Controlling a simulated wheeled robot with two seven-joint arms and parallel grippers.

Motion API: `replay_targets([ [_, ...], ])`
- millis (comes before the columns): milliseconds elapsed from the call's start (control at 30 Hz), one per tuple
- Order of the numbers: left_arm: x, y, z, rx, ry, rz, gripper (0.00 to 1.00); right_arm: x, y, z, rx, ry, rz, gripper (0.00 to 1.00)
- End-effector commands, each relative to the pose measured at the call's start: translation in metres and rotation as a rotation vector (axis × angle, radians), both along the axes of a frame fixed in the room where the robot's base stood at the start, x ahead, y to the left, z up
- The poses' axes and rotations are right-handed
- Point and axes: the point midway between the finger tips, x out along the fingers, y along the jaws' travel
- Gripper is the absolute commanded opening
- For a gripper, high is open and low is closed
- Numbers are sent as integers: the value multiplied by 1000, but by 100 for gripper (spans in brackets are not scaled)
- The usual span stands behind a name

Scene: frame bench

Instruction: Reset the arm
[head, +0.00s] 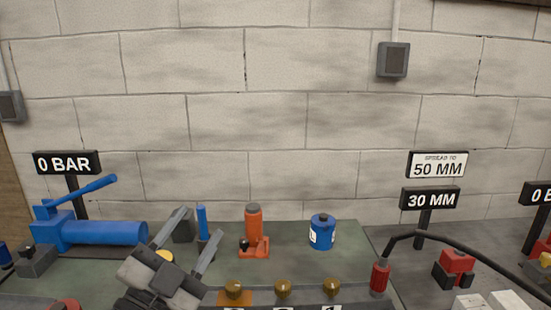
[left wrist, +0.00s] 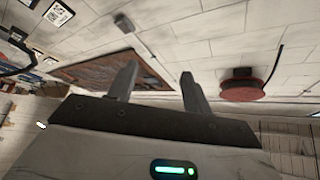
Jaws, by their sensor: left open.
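My left gripper (head: 201,222) is at the lower left of the head view, its two fingers apart and pointing up and to the right. Nothing is between its fingers in the left wrist view (left wrist: 160,68), where they point up toward a pale block wall. In the head view it is in front of the bench, between the blue hand pump (head: 105,233) and the orange bottle jack (head: 253,230), overlapping the area before a small blue upright part (head: 202,218). I cannot tell its exact height above the bench. My right gripper is not in view.
A blue cylinder (head: 322,233) stands on the green bench top (head: 285,235). Several brass knobs (head: 283,287) line the front edge. A black hose (head: 450,243) arches at right near a red spreader (head: 456,264). Signs read 0 BAR (head: 67,163) and 30 MM (head: 431,199).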

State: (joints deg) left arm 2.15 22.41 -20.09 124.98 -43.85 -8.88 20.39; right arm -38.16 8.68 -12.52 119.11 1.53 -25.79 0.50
Motion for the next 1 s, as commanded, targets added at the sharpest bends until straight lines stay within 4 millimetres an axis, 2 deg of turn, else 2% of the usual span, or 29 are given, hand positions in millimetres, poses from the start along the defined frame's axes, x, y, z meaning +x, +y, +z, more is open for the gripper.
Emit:
replay_targets([
  [33,0,22,-27,-90,145,105,50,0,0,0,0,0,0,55],
  [67,-1,35,-44,-134,235,166,50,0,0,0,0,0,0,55],
  [100,-6,51,-69,-185,362,243,50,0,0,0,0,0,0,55],
  [200,-32,79,-135,-271,676,395,50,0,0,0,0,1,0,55],
  [300,-68,90,-184,-307,933,483,50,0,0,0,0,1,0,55],
  [400,-100,92,-215,-318,1124,526,50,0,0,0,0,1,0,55],
  [600,-156,89,-253,-317,1407,564,50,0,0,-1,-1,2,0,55],
  [900,-233,78,-280,-288,1747,560,50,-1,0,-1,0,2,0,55],
  [1000,-221,73,-289,-301,1694,526,50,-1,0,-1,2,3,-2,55],
])
